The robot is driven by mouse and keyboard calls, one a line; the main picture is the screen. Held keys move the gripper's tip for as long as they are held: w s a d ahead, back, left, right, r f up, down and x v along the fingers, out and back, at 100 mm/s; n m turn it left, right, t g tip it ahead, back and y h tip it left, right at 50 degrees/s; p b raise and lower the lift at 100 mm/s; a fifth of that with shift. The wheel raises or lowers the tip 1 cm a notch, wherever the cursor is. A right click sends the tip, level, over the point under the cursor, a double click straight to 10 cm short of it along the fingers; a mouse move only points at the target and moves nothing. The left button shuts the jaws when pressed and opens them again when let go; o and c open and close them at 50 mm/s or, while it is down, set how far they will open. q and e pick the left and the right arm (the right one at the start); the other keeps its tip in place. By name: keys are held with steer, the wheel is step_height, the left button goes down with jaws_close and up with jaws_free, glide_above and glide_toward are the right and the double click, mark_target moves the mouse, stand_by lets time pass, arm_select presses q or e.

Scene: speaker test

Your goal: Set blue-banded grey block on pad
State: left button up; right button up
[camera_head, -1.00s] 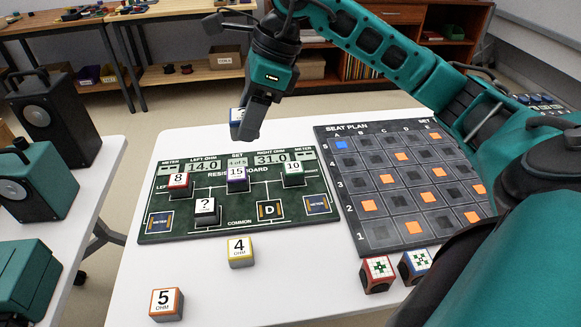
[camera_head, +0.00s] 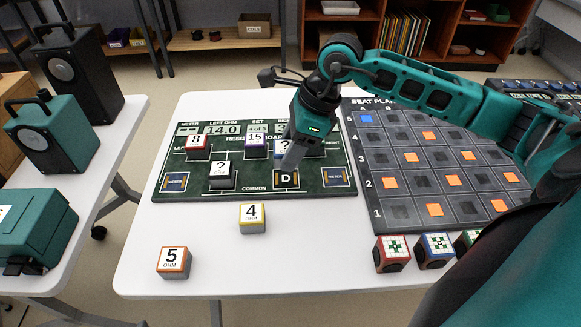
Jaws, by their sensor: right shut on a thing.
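The blue-banded grey block (camera_head: 282,149), with a "?" on its face, is partly hidden behind my right gripper (camera_head: 291,160). The right gripper is shut on it, above the dark resistor board (camera_head: 258,184). A pad marked D (camera_head: 286,181) is on the board just below the fingers. I cannot tell whether the block touches the board. A red-banded 8 block (camera_head: 196,146), a purple-banded 15 block (camera_head: 256,142) and a black-and-white "?" block (camera_head: 222,174) stand on the board. My left gripper is not in view.
A yellow-banded 4 block (camera_head: 253,219) and an orange-banded 5 block (camera_head: 174,262) stand on the white table in front. The seat plan board (camera_head: 385,226) lies right, with several patterned blocks before it. Speakers (camera_head: 76,75) stand on the left table.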

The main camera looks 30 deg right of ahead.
mark_target(290, 178)
step_height(290, 178, down, 5)
steer(key=shift+f+b, duration=0.1)
steer(key=shift+b, duration=0.25)
steer(key=shift+f, duration=0.15)
steer(key=o, duration=1.1)
steer(key=shift+c, duration=0.2)
